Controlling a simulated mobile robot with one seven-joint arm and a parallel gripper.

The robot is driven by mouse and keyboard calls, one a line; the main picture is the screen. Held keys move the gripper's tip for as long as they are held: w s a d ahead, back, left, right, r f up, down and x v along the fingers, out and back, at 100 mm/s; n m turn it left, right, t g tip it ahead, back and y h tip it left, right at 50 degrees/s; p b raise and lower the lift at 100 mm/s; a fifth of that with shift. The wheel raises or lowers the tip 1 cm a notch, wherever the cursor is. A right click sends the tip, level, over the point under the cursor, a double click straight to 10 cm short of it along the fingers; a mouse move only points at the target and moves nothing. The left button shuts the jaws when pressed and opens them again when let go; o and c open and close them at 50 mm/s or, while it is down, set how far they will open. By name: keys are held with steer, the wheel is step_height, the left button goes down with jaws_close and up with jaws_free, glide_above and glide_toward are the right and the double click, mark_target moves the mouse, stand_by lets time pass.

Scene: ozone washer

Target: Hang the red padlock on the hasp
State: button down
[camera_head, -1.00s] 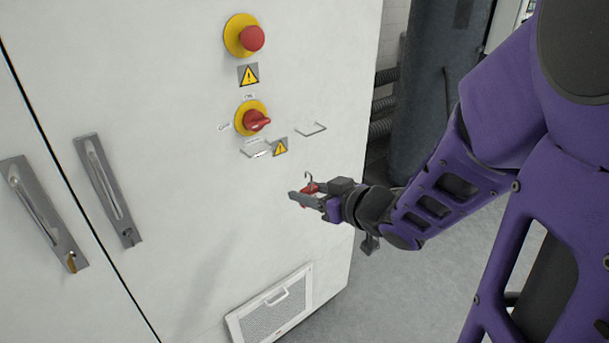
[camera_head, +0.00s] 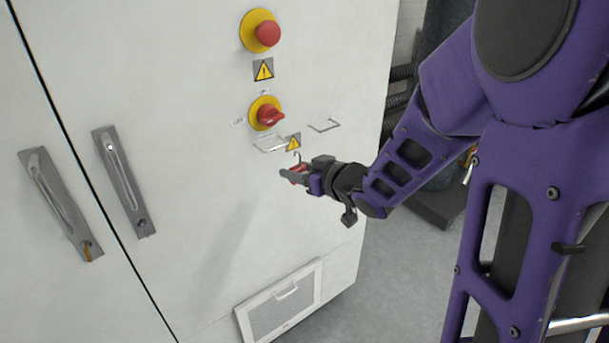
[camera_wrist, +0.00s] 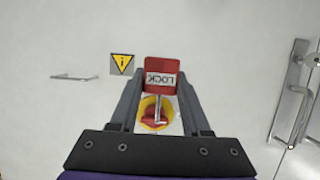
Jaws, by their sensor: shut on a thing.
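My gripper (camera_head: 290,174) is shut on the red padlock (camera_head: 298,170), in front of the white cabinet and below the rotary switch. The padlock's thin metal shackle points up and looks like an open hook. In the wrist view the padlock (camera_wrist: 160,66) sits between both fingers with its LOCK label showing, and its shackle lies across the view of the switch. A metal bracket (camera_head: 266,148), which may be the hasp, sticks out just below the red-handled switch (camera_head: 268,117). The shackle appears apart from it in the head view, though depth is hard to judge.
A second metal bracket (camera_head: 324,126) is to the right, with a yellow warning sign (camera_head: 293,142) between. A red emergency button (camera_head: 267,34) is above. Door handles (camera_head: 124,182) are at left, a vent (camera_head: 283,304) below. The cabinet face around the padlock is otherwise flat.

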steer(key=shift+w+a+b, duration=0.15)
steer(key=shift+w+a, duration=0.65)
steer(key=shift+w, duration=0.3)
steer(key=shift+w+a+b, duration=0.2)
steer(key=shift+w+a, duration=0.55)
steer(key=shift+w, duration=0.4)
steer(key=shift+w+a+b, duration=0.15)
steer(key=shift+w+a, duration=0.65)
steer(key=shift+w, duration=0.3)
steer(key=shift+f+b, duration=0.65)
steer(key=shift+f, duration=0.15)
steer(key=shift+c, duration=1.4)
jaws_free()
steer(key=shift+d, duration=0.1)
